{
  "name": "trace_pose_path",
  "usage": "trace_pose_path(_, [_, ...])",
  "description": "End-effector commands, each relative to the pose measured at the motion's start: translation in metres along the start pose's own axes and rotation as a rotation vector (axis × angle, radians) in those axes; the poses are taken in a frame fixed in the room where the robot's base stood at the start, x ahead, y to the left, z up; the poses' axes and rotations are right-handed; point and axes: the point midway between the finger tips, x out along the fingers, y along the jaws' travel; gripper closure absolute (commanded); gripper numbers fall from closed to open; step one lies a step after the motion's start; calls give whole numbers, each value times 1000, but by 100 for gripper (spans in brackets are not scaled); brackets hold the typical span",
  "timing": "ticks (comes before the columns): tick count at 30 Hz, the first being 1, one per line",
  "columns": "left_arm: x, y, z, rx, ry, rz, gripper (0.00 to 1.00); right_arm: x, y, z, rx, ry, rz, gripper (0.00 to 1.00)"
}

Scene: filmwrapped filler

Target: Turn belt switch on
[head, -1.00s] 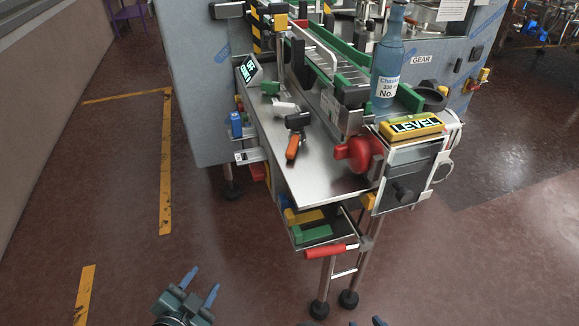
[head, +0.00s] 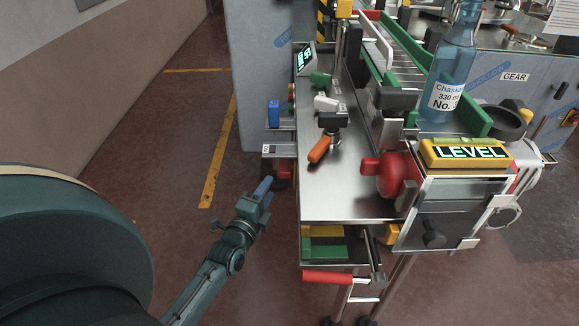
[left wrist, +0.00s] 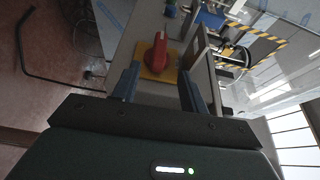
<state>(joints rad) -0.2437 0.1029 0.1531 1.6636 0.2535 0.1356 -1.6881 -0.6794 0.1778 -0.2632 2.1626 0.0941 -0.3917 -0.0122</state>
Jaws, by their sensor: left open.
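A red rotary knob on a yellow plate (left wrist: 157,54) shows in the left wrist view, ahead of and between my fingertips; I take it for the belt switch. In the head view, a red part (head: 285,171) shows low on the machine's left side, partly hidden, likely the same switch. My left gripper (head: 264,190) is beside the machine's left side, just left of that red part. In the left wrist view the left gripper (left wrist: 158,84) is open, with its blue fingers apart and nothing between them. My right gripper is not in view.
The machine's metal tabletop (head: 335,190) carries an orange-handled lever (head: 320,149). A red knob (head: 392,175), a yellow LEVEL box (head: 465,153) and a blue bottle (head: 450,70) stand to the right. A blue part (head: 273,113) juts from the left side. Floor at left is clear.

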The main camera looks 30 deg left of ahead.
Motion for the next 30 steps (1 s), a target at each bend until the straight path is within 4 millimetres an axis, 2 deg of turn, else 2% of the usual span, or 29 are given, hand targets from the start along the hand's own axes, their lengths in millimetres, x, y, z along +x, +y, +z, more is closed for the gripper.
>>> trace_pose_path(3, [27,-1,-1,-1,2,-3,56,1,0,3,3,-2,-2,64])
trace_pose_path(9, [69,0,-1,-1,2,-2,56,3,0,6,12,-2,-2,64])
trace_pose_path(15, [96,1,-1,-2,2,0,56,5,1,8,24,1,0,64])
trace_pose_path(21, [106,1,-1,-1,2,2,56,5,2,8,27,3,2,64])
trace_pose_path(28, [106,0,-1,-1,2,2,56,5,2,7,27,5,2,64])
trace_pose_path(30, [106,0,-1,-1,2,2,61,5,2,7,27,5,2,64])
